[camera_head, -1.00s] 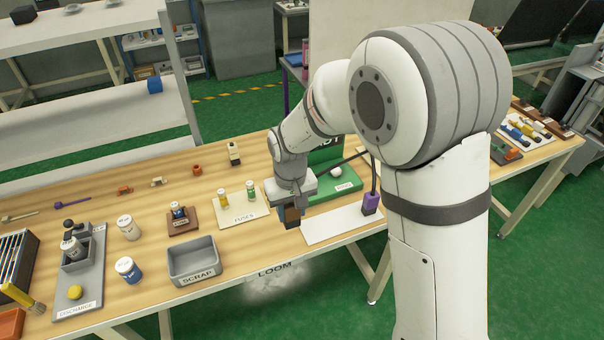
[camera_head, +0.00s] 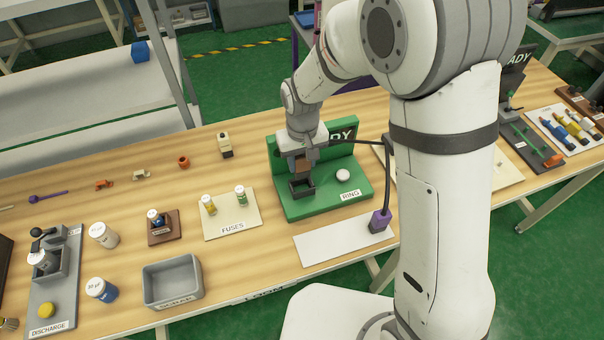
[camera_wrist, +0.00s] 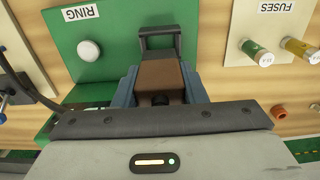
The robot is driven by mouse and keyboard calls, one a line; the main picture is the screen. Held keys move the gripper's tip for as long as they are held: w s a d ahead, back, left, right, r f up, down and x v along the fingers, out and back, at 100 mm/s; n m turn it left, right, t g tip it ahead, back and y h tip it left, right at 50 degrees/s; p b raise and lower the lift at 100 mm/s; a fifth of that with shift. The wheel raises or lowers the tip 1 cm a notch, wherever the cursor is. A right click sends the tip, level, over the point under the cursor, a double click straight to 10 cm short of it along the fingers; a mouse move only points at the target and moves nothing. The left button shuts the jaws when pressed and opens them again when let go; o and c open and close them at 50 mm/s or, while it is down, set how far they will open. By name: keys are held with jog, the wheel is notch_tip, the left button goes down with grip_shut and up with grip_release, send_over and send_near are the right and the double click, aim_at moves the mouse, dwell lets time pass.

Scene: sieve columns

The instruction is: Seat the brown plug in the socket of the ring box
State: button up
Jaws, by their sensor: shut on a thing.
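My gripper (camera_head: 302,164) is shut on the brown plug (camera_head: 302,163). The brown plug also shows between the jaws in the wrist view (camera_wrist: 160,76). The ring box (camera_head: 325,197) is a green base with a green back panel, a white round button (camera_head: 343,175) and a RING label. Its socket (camera_head: 301,187) is a dark square frame at the left of the base. The plug is over the socket in the head view. In the wrist view the socket (camera_wrist: 160,35) lies just beyond the plug's end. I cannot tell whether they touch.
A purple connector (camera_head: 380,220) on a dark cable stands on a white plate (camera_head: 335,245) in front of the box. A fuse board (camera_head: 232,226) with two fuses lies left. A grey scrap bin (camera_head: 172,281) stands at the front left.

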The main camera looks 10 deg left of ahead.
aim_at(302, 177)
notch_tip(302, 177, down, 7)
jog(key=shift+f+p, duration=0.1)
jog(key=shift+p, duration=0.35)
